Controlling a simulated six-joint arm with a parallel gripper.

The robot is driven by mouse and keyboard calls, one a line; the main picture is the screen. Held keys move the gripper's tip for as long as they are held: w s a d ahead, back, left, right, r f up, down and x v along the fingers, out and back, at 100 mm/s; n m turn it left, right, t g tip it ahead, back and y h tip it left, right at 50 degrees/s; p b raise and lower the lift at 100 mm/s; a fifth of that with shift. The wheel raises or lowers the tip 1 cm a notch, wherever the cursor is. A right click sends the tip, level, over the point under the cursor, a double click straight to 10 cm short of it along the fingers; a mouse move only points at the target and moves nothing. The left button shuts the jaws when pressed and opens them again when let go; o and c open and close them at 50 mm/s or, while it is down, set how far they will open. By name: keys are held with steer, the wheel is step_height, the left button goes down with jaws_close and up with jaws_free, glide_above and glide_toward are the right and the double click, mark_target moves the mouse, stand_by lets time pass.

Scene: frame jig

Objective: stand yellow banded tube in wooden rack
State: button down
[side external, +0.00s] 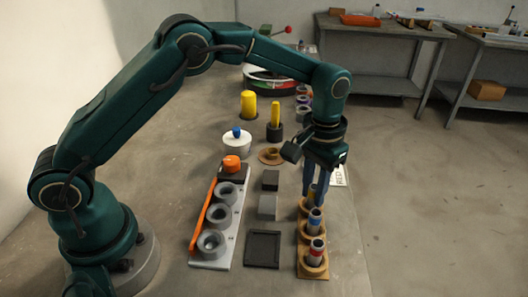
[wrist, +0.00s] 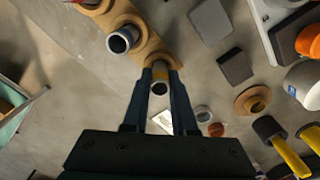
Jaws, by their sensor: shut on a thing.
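My gripper (side external: 313,190) points down at the far end of the wooden rack (side external: 303,264). It is shut on the yellow banded tube (side external: 312,188), which is mostly hidden between the fingers. In the wrist view the fingers (wrist: 161,85) hold this grey tube (wrist: 160,88) from both sides, with its yellow band and dark open mouth showing. It looks upright at the rack's end place. I cannot tell whether its foot is fully seated. A blue banded tube (side external: 315,219) stands in the middle place and a red banded tube (side external: 315,251) in the near place.
Left of the rack are a dark square tray (side external: 263,249), grey blocks (side external: 267,206) and a grey holder with several rings (side external: 228,235). A round wooden ring (side external: 270,156) and yellow posts (side external: 275,114) stand farther back. Bare floor lies to the right.

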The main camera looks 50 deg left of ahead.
steer(key=shift+c, duration=2.3)
jaws_free()
steer(key=shift+r, duration=0.15)
steer(key=shift+r, duration=0.65)
steer(key=shift+r, duration=3.45)
steer(key=shift+r, duration=0.1)
